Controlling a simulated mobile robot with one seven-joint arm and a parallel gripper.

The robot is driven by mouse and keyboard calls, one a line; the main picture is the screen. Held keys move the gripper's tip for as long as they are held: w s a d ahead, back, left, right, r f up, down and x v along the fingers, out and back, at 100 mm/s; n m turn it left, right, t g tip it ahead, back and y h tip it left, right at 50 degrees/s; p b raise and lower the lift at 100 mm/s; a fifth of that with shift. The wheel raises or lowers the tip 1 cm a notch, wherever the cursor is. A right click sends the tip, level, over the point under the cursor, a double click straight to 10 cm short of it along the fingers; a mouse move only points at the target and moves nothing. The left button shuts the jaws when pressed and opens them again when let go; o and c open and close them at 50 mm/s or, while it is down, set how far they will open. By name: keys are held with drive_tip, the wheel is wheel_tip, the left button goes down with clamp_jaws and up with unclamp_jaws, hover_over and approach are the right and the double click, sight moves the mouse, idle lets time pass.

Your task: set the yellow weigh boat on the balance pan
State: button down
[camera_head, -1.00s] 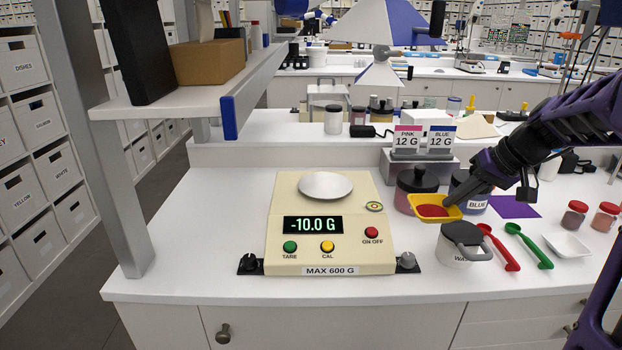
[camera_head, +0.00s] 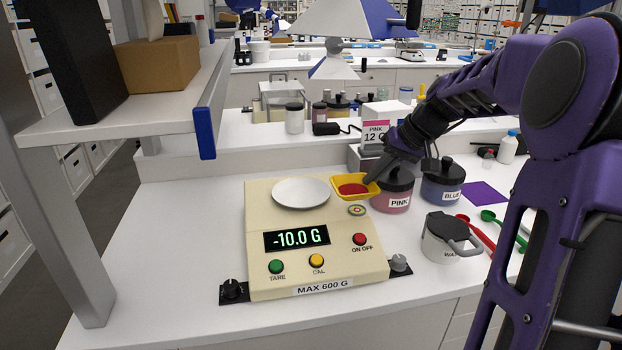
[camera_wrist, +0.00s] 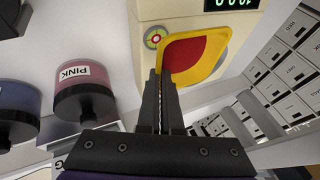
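The yellow weigh boat (camera_head: 357,187) holds red powder and is in the air just right of the balance pan. My gripper (camera_head: 385,176) is shut on its right edge; the wrist view shows the two fingers (camera_wrist: 161,86) closed together at the rim of the weigh boat (camera_wrist: 215,62). The round, pale balance pan (camera_head: 301,193) is empty, on top of the cream balance (camera_head: 314,268). The display reads -10.0 G. The weigh boat looks level and apart from the pan.
A shelf (camera_head: 125,122) overhangs the left side. The counter left of the balance is clear.

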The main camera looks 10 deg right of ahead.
drive_tip(key=w+a, duration=0.9)
drive_tip(key=shift+w+a, duration=0.1)
drive_tip(key=f, duration=0.3)
drive_tip(key=shift+w+a, duration=0.3)
drive_tip(key=shift+a, duration=0.05)
drive_tip(key=shift+f, duration=0.25)
drive_tip(key=shift+f+b, duration=0.2)
drive_tip(key=shift+b, duration=0.1)
drive_tip(key=c, duration=1.1)
unclamp_jaws()
